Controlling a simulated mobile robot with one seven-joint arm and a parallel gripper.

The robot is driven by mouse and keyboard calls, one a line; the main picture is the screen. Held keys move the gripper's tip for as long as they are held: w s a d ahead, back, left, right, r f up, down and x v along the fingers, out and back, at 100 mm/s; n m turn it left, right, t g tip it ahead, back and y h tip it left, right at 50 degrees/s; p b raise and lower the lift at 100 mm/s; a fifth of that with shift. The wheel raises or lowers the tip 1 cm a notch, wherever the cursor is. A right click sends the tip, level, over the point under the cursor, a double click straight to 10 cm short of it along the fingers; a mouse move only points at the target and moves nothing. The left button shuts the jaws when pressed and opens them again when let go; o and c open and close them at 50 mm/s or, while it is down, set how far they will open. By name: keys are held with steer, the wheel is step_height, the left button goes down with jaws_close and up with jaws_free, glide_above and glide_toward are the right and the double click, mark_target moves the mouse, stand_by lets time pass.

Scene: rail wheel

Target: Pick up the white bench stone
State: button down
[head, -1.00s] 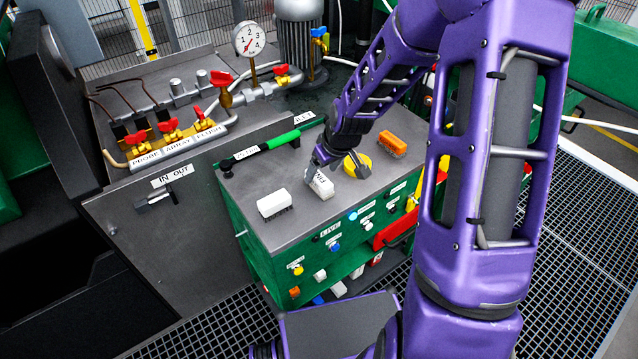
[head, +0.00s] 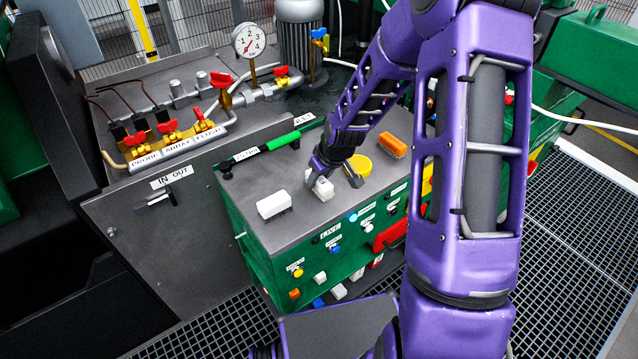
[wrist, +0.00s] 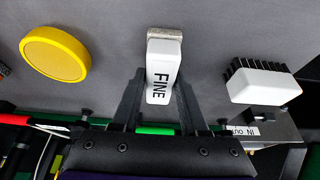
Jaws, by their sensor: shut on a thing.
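The white bench stone (head: 321,187) is a small white block near the middle of the grey bench top. In the wrist view the stone (wrist: 162,62) shows the word FINE and a grey-beige strip at its far end. My gripper (wrist: 161,86) has one dark finger on each side of the stone and is shut on it. In the head view my gripper (head: 333,172) reaches down onto the stone from the right and partly hides it. I cannot tell whether the stone is clear of the bench top.
A white brush with black bristles (head: 273,205) lies to the left. A yellow disc (head: 361,164) and an orange brush (head: 393,145) lie to the right. A green-handled tool (head: 283,141) lies along the back edge. Red-handled valves (head: 170,127) and a gauge (head: 249,40) stand behind.

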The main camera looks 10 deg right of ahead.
steer(key=shift+r, duration=0.1)
step_height(320, 180, up, 10)
steer(key=shift+f+p, duration=0.1)
steer(key=shift+p, duration=0.55)
steer(key=c, duration=1)
jaws_free()
jaws_close()
steer(key=s+f+m, duration=0.1)
steer(key=s, duration=0.1)
steer(key=s+f+m+h, duration=0.1)
steer(key=s+f, duration=0.1)
steer(key=s+f+m, duration=0.1)
steer(key=s, duration=0.1)
steer(key=shift+s+a+f+m, duration=0.2)
steer(key=shift+s+m, duration=0.1)
steer(key=shift+s, duration=0.05)
steer(key=shift+s+d+f+m+h, duration=0.15)
steer(key=shift+s+m+h, duration=0.15)
steer(key=shift+s+h, duration=0.15)
